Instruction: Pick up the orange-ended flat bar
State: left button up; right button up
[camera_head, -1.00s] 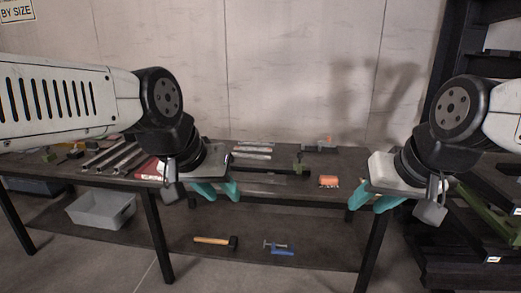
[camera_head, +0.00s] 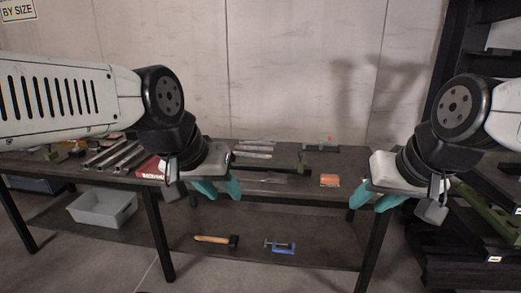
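An orange block-like piece (camera_head: 330,180) lies on the dark table top, between my two grippers and nearer the right one. I cannot tell whether it is an end of a flat bar. A thin grey flat piece (camera_head: 266,181) lies to its left, just right of my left gripper. My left gripper (camera_head: 220,190) has teal fingers that are apart and empty, at the table's front edge. My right gripper (camera_head: 374,197) also has its teal fingers apart and empty, at the table's front right corner.
Grey bars (camera_head: 254,149) and a grey tool with a small red part (camera_head: 321,147) lie at the back. Metal bars and a red box (camera_head: 151,168) lie at left. A grey bin (camera_head: 102,207), hammer (camera_head: 216,240) and blue clamp (camera_head: 280,247) are on the lower shelf.

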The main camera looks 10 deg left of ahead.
aim_at(259, 148)
jog(key=i+j+u, duration=0.1)
jog(key=i+j, duration=0.25)
jog(key=i+j+u, duration=0.1)
jog(key=i+j, duration=0.25)
jog(key=i+j+u, duration=0.1)
jog(key=i+j, duration=0.15)
jog(key=i, duration=0.3)
jog(key=i+j+u, duration=0.1)
jog(key=i+j, duration=0.2)
jog(key=i, duration=0.15)
jog(key=i+j+u, duration=0.1)
jog(key=i, duration=0.35)
jog(key=k+j, duration=0.05)
jog(key=j, duration=0.05)
